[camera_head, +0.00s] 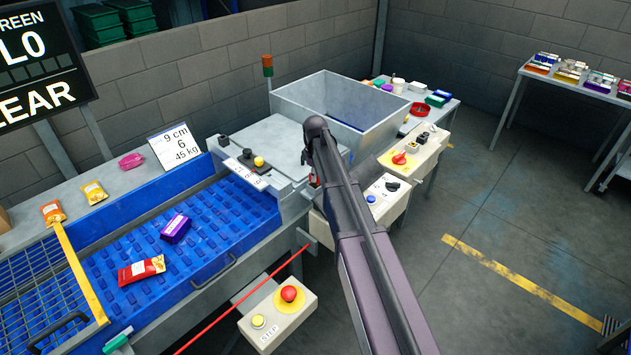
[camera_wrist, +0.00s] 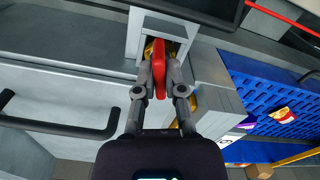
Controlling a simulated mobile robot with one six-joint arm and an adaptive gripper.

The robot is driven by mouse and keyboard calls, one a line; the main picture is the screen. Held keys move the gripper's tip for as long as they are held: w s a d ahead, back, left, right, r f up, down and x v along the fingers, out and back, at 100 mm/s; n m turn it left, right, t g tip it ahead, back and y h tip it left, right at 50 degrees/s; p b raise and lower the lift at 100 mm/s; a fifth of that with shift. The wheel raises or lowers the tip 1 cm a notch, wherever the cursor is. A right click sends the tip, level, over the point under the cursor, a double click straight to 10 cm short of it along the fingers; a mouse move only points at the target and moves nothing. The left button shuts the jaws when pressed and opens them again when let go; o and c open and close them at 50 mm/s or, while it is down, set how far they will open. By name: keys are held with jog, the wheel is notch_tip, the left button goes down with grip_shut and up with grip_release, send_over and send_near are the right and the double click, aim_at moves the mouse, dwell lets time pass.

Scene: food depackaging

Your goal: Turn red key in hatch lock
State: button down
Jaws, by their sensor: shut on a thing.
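The red key (camera_wrist: 159,68) shows in the wrist view between the two fingers of my gripper (camera_wrist: 159,75), which is shut on it. The key's far end points at a grey metal housing (camera_wrist: 135,35) with a yellow part behind it, at the hatch lock. I cannot tell how deep the key sits or its exact turn. In the head view a small bit of red (camera_head: 313,180) shows beside the machine's side, and my arm hides most of my gripper and the lock.
A dark bar handle (camera_wrist: 70,127) lies left of my gripper. The blue conveyor (camera_head: 200,250) carries a purple pack (camera_head: 176,229) and a red pack (camera_head: 141,270). A control box with a red button (camera_head: 289,293) and a switch box (camera_head: 388,197) flank my arm. The floor at right is clear.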

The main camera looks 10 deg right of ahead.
jog(key=shift+m, duration=3.6)
jog(key=c, duration=0.8)
grip_release()
jog(key=shift+o, duration=0.2)
jog(key=shift+r, duration=0.1)
